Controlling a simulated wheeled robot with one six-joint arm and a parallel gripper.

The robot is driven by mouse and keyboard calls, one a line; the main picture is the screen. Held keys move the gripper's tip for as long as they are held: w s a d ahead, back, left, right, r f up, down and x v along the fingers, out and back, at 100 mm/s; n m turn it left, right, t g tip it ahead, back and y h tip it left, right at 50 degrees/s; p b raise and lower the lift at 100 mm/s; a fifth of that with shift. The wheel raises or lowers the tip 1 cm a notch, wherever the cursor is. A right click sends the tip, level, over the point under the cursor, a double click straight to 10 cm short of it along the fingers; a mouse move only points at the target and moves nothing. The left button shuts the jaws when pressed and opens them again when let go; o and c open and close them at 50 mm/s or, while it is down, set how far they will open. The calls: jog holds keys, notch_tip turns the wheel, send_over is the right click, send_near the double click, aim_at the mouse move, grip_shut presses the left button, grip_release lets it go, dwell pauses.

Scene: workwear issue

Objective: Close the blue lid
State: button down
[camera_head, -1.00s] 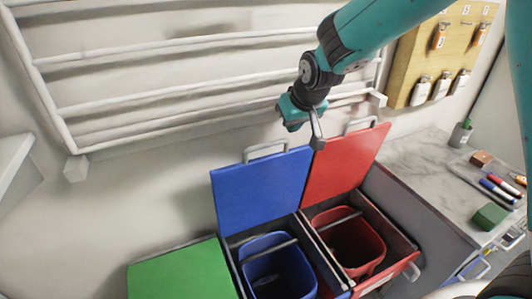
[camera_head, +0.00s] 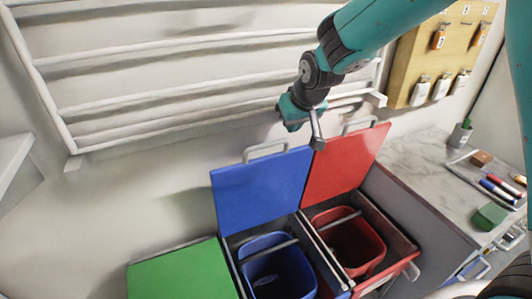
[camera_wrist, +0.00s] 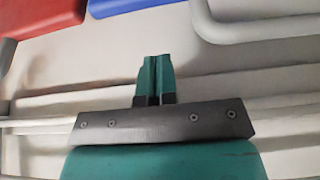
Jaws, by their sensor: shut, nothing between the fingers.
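The blue lid (camera_head: 262,190) stands open, tilted back against the wall behind its bin in the head view. Its grey handle (camera_head: 265,147) is along the top edge. The blue bin (camera_head: 275,268) below is uncovered. My gripper (camera_head: 317,140) is above and right of the blue lid's handle, near the upper edge of the red lid; I cannot tell whether it touches anything. In the wrist view my gripper's teal fingers (camera_wrist: 155,68) are together and empty. The blue lid (camera_wrist: 130,5) shows at the top edge, with a grey handle (camera_wrist: 245,38) to the right.
The red lid (camera_head: 345,165) also stands open, right beside the blue one, over a red bin (camera_head: 350,250). The green lid (camera_head: 180,275) at left is down. White wall rails (camera_head: 190,85) run behind my arm. A marble counter (camera_head: 420,165) with pens is at right.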

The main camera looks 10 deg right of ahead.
jog(key=shift+f, duration=0.1)
jog(key=f+b, duration=0.1)
jog(key=f, duration=0.1)
jog(key=f+b, duration=0.1)
jog(key=b, duration=0.1)
jog(key=s+f+b, duration=0.1)
jog(key=f, duration=0.1)
jog(key=shift+d+f, duration=0.1)
jog(key=shift+f, duration=0.25)
dwell(0.4)
jog(key=shift+b, duration=0.3)
jog(key=shift+s+d+f+b, duration=0.5)
jog(key=shift+s+d+b, duration=0.5)
jog(key=shift+s, duration=3.7)
notch_tip(320, 180, up, 11)
jog(key=p, duration=0.8)
jog(key=shift+f+p, duration=0.2)
jog(key=shift+p, duration=0.2)
